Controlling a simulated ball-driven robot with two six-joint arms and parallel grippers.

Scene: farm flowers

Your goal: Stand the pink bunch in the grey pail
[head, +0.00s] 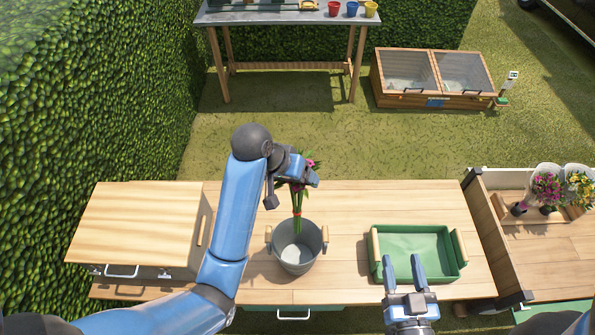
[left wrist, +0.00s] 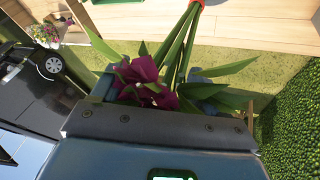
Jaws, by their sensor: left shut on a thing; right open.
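The pink bunch (head: 297,203) hangs upright with its green stems down, tied with a red band. My left gripper (head: 296,172) is shut on it near the flower heads, and partly hides them. The stem ends reach down to the mouth of the grey pail (head: 297,262), which stands on the wooden table; I cannot tell how deep they are inside. In the left wrist view the pink flowers (left wrist: 145,82) and leaves show at the jaws. My right gripper (head: 404,278) is open and empty in front of the green tray.
A green tray (head: 376,262) with wooden handles sits right of the pail. A wooden box (head: 138,222) stands at the table's left. Further right, two flower bunches (head: 565,187) stand on another wooden surface. Bare table (head: 345,225) lies between pail and tray.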

